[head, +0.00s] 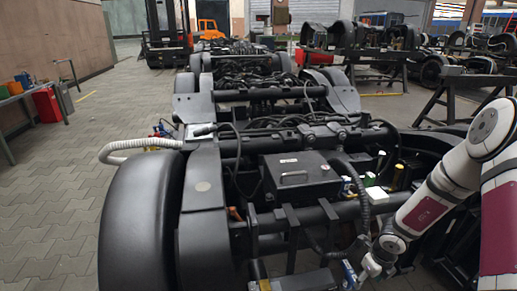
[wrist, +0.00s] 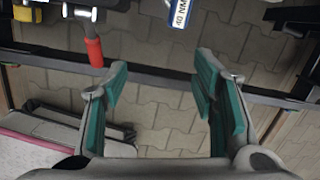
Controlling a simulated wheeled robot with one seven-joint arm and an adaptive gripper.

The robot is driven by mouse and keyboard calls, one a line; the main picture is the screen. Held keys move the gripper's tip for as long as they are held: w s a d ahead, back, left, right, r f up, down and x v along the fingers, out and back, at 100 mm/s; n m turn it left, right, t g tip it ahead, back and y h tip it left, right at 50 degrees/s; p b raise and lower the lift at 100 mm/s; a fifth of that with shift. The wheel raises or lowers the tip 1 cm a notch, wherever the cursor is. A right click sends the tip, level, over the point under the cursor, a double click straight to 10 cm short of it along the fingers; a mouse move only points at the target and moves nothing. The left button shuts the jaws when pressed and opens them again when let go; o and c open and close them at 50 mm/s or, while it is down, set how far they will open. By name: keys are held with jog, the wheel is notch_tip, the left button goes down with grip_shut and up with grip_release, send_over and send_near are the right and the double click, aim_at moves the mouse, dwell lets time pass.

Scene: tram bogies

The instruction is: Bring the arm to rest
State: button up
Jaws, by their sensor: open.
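My arm (head: 425,210) reaches in from the right edge of the head view and slopes down to the left, over the near right side of the bogie (head: 300,230). Its end is low in that view, beside the dark frame, where the fingers are hard to make out. In the wrist view my gripper (wrist: 160,75) shows two teal-padded fingers spread wide apart. Nothing is between them but the paved floor (wrist: 160,120) and a dark bar below. No object is held.
A red-handled part (wrist: 94,50) and a blue-and-white tag (wrist: 180,13) lie beyond the fingers. The bogie carries a black box with a handle (head: 300,178), a pale hose (head: 140,145) and a large dark wheel cover (head: 135,225).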

jog(key=w+a+r+n+t, duration=0.35)
jog(key=w+r+n, duration=0.2)
jog(key=r, duration=0.55)
jog(key=s+a+r+n+y, duration=0.1)
jog(key=a+r+n+y, duration=0.1)
jog(key=a+r+n, duration=0.45)
jog(key=a+r+n+y, duration=0.1)
jog(key=a+r, duration=0.2)
jog(key=r, duration=0.6)
jog(key=s+a+r+n+g+y, duration=0.1)
jog(key=s+a+r+n+y, duration=0.1)
jog(key=s+a+r+n, duration=0.75)
jog(key=s+d+r+n+g+h, duration=0.1)
jog(key=s+d+n+h, duration=0.15)
jog(key=s, duration=0.75)
jog(key=s+d+r+n+g+h, duration=0.1)
jog(key=s+d+r+n+g, duration=0.15)
jog(key=s, duration=0.75)
jog(key=s+d+r+n+h, duration=0.15)
jog(key=s+n, duration=0.25)
jog(key=s, duration=0.6)
notch_tip(320, 180, up, 26)
jog(key=d+t+p, duration=0.1)
jog(key=t+p, duration=0.2)
jog(key=p, duration=2.2)
jog(key=shift+r, duration=0.2)
jog(key=shift+d, duration=0.15)
jog(key=c, duration=0.4)
jog(key=shift+c, duration=0.4)
